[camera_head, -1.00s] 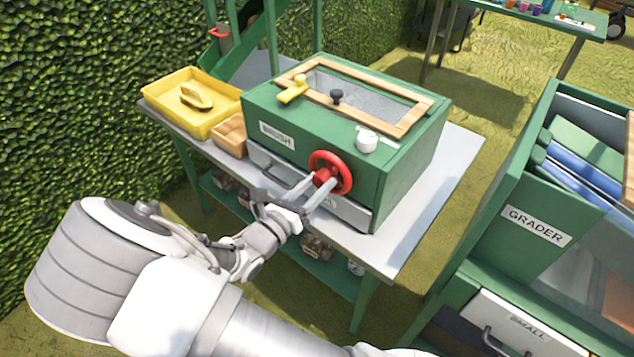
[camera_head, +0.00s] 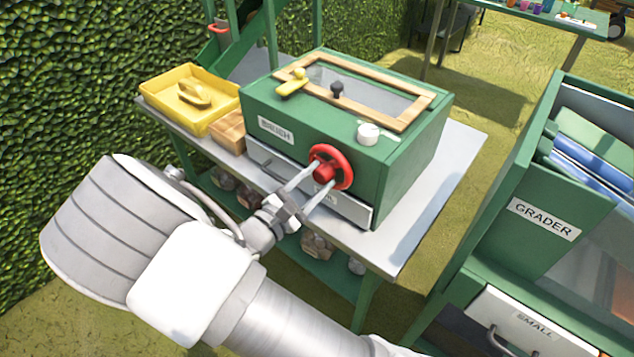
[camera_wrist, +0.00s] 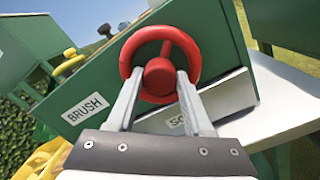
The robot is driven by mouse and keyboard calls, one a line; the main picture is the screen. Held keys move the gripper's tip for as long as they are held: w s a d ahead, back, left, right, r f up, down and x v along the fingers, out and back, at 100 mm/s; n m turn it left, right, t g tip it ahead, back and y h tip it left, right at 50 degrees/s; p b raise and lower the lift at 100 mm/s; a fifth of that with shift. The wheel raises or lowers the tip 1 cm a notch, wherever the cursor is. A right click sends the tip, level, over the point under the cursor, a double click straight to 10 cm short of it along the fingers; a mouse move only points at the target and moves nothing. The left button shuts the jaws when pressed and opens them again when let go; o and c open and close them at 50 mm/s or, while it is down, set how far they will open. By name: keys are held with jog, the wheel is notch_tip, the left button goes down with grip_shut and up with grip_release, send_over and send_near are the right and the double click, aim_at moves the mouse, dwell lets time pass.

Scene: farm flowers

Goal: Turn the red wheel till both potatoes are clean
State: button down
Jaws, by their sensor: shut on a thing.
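The red wheel (camera_head: 330,167) is on the front of the green box labelled BRUSH (camera_head: 350,130). My gripper (camera_head: 318,180) is shut on the wheel's red hub, with one finger on each side. In the wrist view the wheel (camera_wrist: 160,42) stands straight ahead and my gripper's fingertips (camera_wrist: 158,82) press on its hub. The box has a wood-framed clear lid (camera_head: 372,92) on top, with a dark knob and a yellow latch (camera_head: 292,84). No potatoes can be made out through the lid.
The box stands on a grey table (camera_head: 440,165). A white knob (camera_head: 368,133) sits on the box top. The green GRADER cabinet (camera_head: 500,250) stands at right.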

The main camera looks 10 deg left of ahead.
jog(key=m+b, duration=0.2)
jog(key=m, duration=0.1)
jog(key=m+b, duration=0.1)
jog(key=shift+f+m, duration=0.25)
jog(key=shift+m, duration=0.15)
jog(key=m+b, duration=0.3)
jog(key=shift+m+h, duration=0.3)
jog(key=shift+m, duration=0.1)
jog(key=m+b, duration=0.4)
jog(key=shift+g+b, duration=0.3)
jog(key=shift+b, duration=0.05)
jog(key=shift+r+m+b, duration=0.1)
jog(key=shift+m+b, duration=0.9)
jog(key=shift+m, duration=0.1)
jog(key=shift+r, duration=0.1)
jog(key=shift+c, duration=1.5)
grip_release()
jog(key=p+v, duration=0.2)
jog(key=v, duration=1.5)
jog(key=shift+s+p, duration=0.25)
jog(key=shift+p, duration=0.1)
